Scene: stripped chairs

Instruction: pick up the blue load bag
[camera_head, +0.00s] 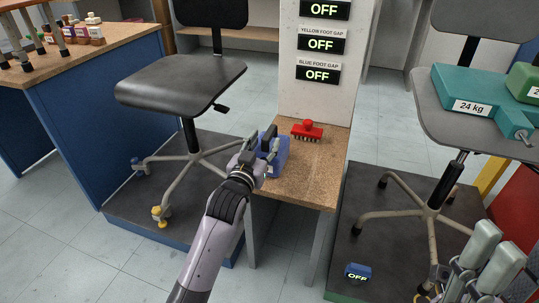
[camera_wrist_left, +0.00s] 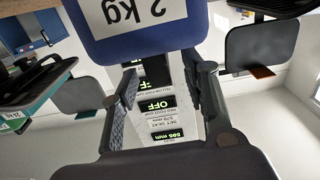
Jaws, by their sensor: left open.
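The blue load bag (camera_head: 277,160) sits on the small wooden-topped table in the head view. It also shows in the left wrist view (camera_wrist_left: 145,48), at the top, with an upside-down "2 kg" label. My left gripper (camera_head: 268,143) is over the bag and hides part of it. In the left wrist view my left gripper (camera_wrist_left: 162,72) is open, its fingers apart and the bag's edge near the fingertips. I cannot tell whether they touch.
A red brush-like item (camera_head: 307,130) stands beside the bag on the wooden top (camera_head: 318,180). A post with "OFF" displays (camera_head: 319,74) rises behind. A dark chair (camera_head: 180,85) stands left; a grey chair (camera_head: 440,125) with a teal 24 kg bag (camera_head: 450,83) stands right.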

